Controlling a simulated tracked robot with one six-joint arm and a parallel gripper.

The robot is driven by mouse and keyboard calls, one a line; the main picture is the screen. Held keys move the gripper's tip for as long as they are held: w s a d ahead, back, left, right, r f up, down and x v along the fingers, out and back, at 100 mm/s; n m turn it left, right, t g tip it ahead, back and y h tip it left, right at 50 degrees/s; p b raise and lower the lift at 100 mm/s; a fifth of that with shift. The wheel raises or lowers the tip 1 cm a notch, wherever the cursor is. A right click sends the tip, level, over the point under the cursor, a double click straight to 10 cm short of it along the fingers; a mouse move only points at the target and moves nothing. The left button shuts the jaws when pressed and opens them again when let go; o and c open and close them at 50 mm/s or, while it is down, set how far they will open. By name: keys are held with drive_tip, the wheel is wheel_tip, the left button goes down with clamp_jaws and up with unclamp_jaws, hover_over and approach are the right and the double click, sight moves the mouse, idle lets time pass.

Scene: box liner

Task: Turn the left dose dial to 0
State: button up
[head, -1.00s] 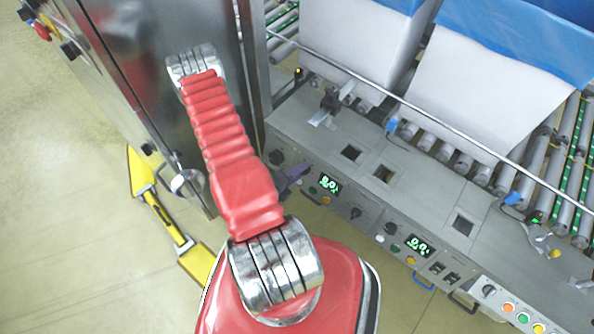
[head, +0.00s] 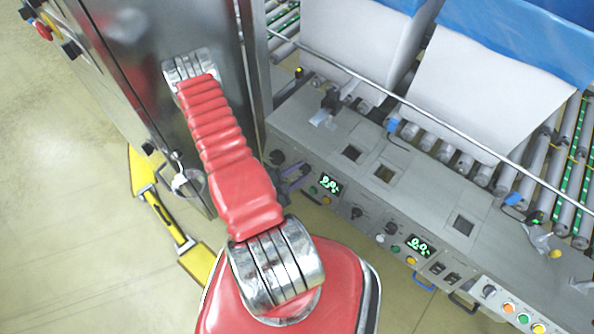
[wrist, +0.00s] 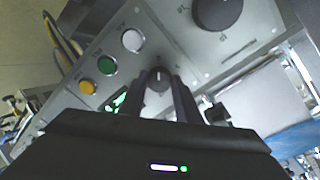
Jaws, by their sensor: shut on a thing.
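The left dose dial (wrist: 158,80) is a small dark round knob with a light pointer line, seen in the wrist view. My gripper (wrist: 160,88) has its two dark fingers on either side of it, shut on the knob. In the head view my gripper (head: 292,177) is at the left end of the grey control panel, partly hidden by my red arm. The left green display (head: 330,183) is lit beside it, its digits too blurred to read surely. It also shows in the wrist view (wrist: 117,102), partly covered by my gripper.
A larger black dial (wrist: 217,12) with a printed scale is near the fingers. White (wrist: 132,40), green (wrist: 107,65) and yellow (wrist: 87,87) buttons line the panel. The right display (head: 420,246) and a metal rail (head: 440,122) lie to the right. A dark cabinet stands left.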

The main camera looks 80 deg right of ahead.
drive_tip(key=shift+w+d+r+n, duration=0.15)
drive_tip(key=shift+w+d+n, duration=0.05)
drive_tip(key=shift+w+n, duration=0.1)
drive_tip(key=o, duration=1.1)
drive_tip(key=shift+s+a, duration=0.1)
drive_tip(key=shift+s, duration=0.1)
drive_tip(key=shift+c, duration=0.2)
drive_tip(key=shift+a, duration=0.15)
drive_tip(key=v, duration=1.3)
drive_tip(key=shift+w+a, duration=0.2)
drive_tip(key=shift+w, duration=0.1)
